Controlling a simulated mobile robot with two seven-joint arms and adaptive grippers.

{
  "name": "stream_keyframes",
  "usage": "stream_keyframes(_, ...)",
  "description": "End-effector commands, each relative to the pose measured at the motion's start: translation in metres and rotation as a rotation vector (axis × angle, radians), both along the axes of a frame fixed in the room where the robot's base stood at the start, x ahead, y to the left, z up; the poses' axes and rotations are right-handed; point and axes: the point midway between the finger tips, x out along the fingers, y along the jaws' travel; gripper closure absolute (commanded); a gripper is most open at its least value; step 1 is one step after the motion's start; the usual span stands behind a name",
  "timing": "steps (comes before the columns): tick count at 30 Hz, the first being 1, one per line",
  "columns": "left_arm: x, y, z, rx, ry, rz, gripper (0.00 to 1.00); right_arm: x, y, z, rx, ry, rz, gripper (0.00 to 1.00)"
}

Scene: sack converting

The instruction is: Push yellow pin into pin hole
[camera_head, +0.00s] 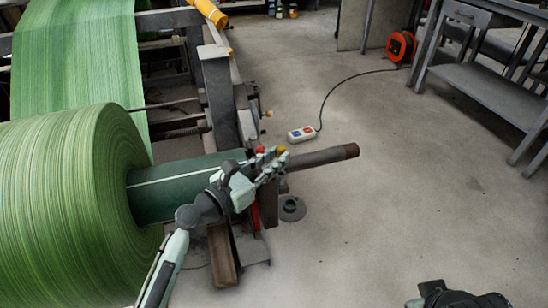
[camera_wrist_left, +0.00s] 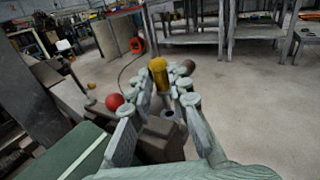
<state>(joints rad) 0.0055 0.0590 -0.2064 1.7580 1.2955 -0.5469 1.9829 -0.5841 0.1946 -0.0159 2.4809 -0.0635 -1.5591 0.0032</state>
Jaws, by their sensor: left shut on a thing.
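The yellow pin (camera_wrist_left: 158,74) stands roughly upright between the fingers of my left gripper (camera_wrist_left: 167,98) in the left wrist view. In the head view its yellow top (camera_head: 281,150) shows just beyond the fingertips. My left gripper (camera_head: 270,167) is shut on the pin, above the dark bracket at the end of the roll's shaft. A round opening (camera_wrist_left: 169,114), possibly the pin hole, shows below the pin between the fingers. The pin's lower end is partly hidden, so I cannot tell whether it is in the hole. My right gripper's fingers are not visible.
A red ball knob (camera_wrist_left: 114,102) is left of the pin. The brown shaft end (camera_head: 335,155) sticks out to the right. The large green roll (camera_head: 60,205) fills the left side.

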Motion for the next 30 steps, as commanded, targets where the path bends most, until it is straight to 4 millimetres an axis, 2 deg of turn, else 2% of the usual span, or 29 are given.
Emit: stream_keyframes(30,-0.001,0.000,-0.020,0.000,0.000,0.000,1.00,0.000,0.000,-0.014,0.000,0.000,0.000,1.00)
